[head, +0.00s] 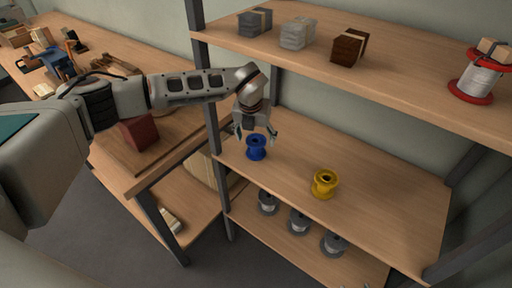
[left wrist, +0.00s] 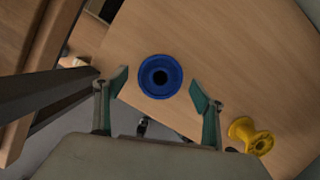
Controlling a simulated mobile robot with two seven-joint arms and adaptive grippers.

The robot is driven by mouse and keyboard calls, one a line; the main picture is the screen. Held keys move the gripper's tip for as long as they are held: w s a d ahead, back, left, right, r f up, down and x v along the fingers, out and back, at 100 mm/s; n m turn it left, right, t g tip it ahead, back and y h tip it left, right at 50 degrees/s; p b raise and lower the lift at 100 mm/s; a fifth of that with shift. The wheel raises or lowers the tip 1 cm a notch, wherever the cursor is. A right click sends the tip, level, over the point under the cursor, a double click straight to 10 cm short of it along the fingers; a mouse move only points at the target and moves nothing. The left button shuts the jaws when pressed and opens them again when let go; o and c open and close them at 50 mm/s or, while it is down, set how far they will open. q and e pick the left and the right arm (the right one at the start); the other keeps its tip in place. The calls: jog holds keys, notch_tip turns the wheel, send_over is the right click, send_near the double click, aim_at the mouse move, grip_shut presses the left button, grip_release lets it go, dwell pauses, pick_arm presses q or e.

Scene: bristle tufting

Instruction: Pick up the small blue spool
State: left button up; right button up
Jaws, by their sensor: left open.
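The small blue spool (head: 256,147) stands upright on the middle shelf, near its left end. In the left wrist view the blue spool (left wrist: 160,77) is seen from above, with its dark centre hole showing. My left gripper (head: 256,133) is just above the spool, pointing down. In the left wrist view the open fingers of my left gripper (left wrist: 160,88) are on either side of the spool, with gaps between. Nothing is held. My right gripper is not clearly in view.
A yellow spool (head: 324,184) stands to the right on the same middle shelf (head: 385,190). Grey spools (head: 299,221) are on the shelf below. The upper shelf (head: 400,75) holds bundles and a red-flanged spool (head: 479,78). A dark shelf post (head: 207,90) rises left of the gripper.

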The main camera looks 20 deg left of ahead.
aim_at(256, 142)
pick_arm(q)
jog(key=shift+x, duration=1.55)
jog(key=shift+c, duration=0.4)
jog(key=c, duration=1.2)
jog(key=shift+r, duration=0.1)
